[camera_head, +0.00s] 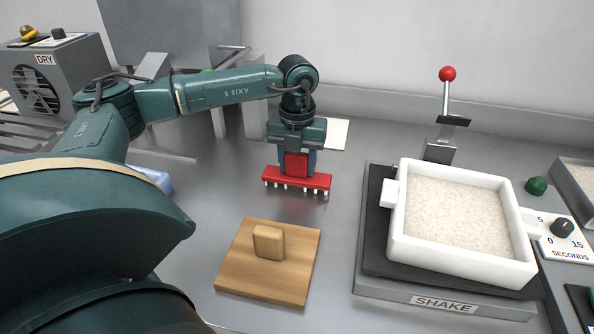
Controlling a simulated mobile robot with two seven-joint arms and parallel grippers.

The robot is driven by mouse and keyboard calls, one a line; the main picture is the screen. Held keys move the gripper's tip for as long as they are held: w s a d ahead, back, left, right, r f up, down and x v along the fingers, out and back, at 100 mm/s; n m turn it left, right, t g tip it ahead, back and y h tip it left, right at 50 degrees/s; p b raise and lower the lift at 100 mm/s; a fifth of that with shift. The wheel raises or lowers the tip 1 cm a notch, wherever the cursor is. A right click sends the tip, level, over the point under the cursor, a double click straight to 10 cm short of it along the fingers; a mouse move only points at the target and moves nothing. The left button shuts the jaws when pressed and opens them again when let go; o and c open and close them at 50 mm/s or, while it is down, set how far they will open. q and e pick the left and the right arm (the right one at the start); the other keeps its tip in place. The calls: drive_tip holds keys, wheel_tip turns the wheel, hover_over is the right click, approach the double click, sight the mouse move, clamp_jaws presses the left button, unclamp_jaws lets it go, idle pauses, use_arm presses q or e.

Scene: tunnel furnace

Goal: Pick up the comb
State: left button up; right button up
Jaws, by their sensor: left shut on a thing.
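The comb (312,181) is a red bar with a row of short white teeth pointing down and a red grip block on top. It shows in the middle of the head view. My left gripper (297,160) comes down over it from above and is shut on the red grip block. The teeth are close to the grey bench top; I cannot tell whether they touch it. My right gripper is not in view.
A wooden board with a knob (269,275) lies in front of the comb. A white tray of pale grains (400,240) sits on the SHAKE platform (420,300) at right, with a red-topped lever (447,75) behind it. A DRY unit (75,62) stands back left.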

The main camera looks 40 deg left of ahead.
use_arm(q)
drive_tip(key=shift+r, duration=0.1)
wheel_tip(320, 180, up, 10)
drive_tip(key=shift+f, duration=0.1)
idle(0.3)
drive_tip(key=o, duration=0.5)
drive_tip(key=shift+c, duration=1.6)
